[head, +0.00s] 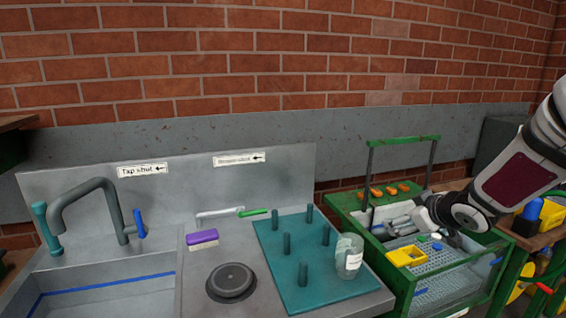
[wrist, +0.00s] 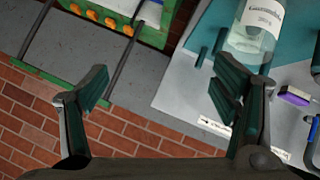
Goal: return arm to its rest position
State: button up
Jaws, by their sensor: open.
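My arm (head: 514,170) reaches in from the right in the head view. My gripper is over the green-framed crate at the right, at the arm's lower left end. In the wrist view my gripper (wrist: 158,92) has its two dark green fingers spread wide, with nothing between them. A clear labelled jar (head: 349,256) stands on the teal peg board, apart from my gripper. The jar also shows in the wrist view (wrist: 250,40), beyond the right finger.
The green-framed crate (head: 405,290) holds a yellow part (head: 407,256) and other pieces. Upright pegs stand on the teal board (head: 275,246). A purple-topped brush (head: 202,237), a round black disc (head: 231,281) and a sink with a tap (head: 90,205) lie left. A brick wall is behind.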

jog(key=s+a+r+m+g+h, duration=0.1)
jog(key=s+r+m+h, duration=0.1)
jog(key=s+r, duration=0.4)
jog(key=s+a+r+m+g+h, duration=0.1)
jog(key=s+r+m+g+h, duration=0.15)
jog(key=s, duration=0.55)
jog(key=s+a+g+y, duration=0.1)
jog(key=s+a, duration=0.2)
jog(key=s, duration=0.4)
jog(key=s+a+m+g+y, duration=0.1)
jog(key=s+a, duration=0.2)
jog(key=s, duration=0.5)
jog(key=s+a+f+m+g+y, duration=0.1)
jog(key=s+a, duration=0.3)
jog(key=s, duration=0.4)
jog(key=shift+y, duration=0.35)
jog(key=shift+c, duration=0.6)
